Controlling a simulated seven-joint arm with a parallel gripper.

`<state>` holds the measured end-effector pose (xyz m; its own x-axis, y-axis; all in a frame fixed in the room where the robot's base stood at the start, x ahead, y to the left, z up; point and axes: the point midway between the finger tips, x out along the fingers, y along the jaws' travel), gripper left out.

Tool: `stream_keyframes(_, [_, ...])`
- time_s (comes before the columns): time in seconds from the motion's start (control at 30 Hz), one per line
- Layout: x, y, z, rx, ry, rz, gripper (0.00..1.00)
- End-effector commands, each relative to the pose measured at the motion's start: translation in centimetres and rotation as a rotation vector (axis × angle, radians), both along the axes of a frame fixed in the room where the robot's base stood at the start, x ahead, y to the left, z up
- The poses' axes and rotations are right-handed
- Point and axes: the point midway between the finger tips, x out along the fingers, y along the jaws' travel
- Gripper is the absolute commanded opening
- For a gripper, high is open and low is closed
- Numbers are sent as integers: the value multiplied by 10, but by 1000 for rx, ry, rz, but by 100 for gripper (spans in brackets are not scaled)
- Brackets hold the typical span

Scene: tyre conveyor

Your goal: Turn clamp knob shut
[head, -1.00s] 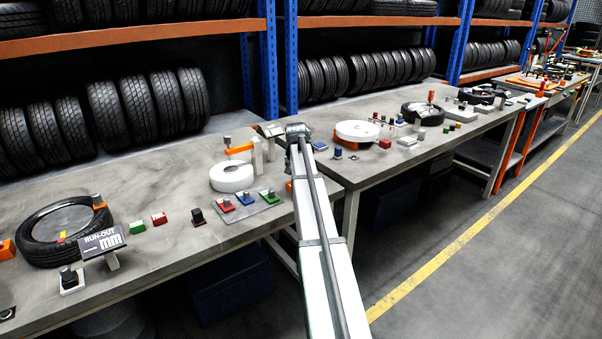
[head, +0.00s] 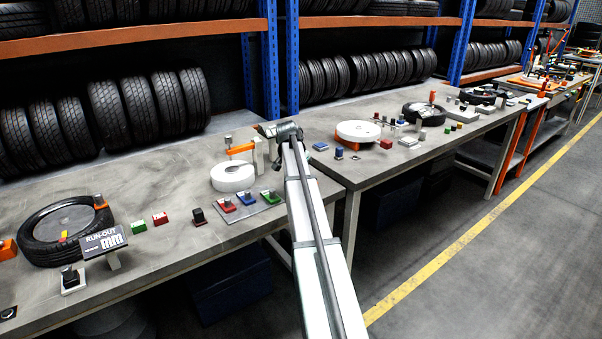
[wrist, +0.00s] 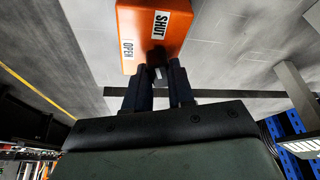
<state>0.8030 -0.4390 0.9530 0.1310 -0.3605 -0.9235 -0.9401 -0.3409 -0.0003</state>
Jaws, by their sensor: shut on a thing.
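In the wrist view an orange block (wrist: 140,30) carries a white SHUT label (wrist: 160,24) and a white OPEN label (wrist: 127,50). A small dark clamp knob (wrist: 157,56) sits at the block's near edge, partly hidden. My gripper (wrist: 160,70) is shut on this knob, with one dark finger on either side. The knob's exact angle between the labels cannot be told.
Red, blue and green buttons on a plate (head: 262,208) lie close by. A tyre with a run-out sign (head: 103,241) is farther left. Tyre racks stand behind.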

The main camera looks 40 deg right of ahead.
Motion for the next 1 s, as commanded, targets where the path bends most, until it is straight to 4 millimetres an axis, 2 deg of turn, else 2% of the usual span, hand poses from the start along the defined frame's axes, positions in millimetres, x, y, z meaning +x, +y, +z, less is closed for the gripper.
stream_keyframes(0.2, [-1,1,-2,3,3,0,0])
stream_keyframes(0.23, [-1,1,-2,4,4,0,24])
stream_keyframes(0.5, [-1,0,-1,2,2,1,49])
stream_keyframes(0.83, [-1,2,4,1,1,1,49])
stream_keyframes(1.0, [-3,9,23,-1,-1,3,49])
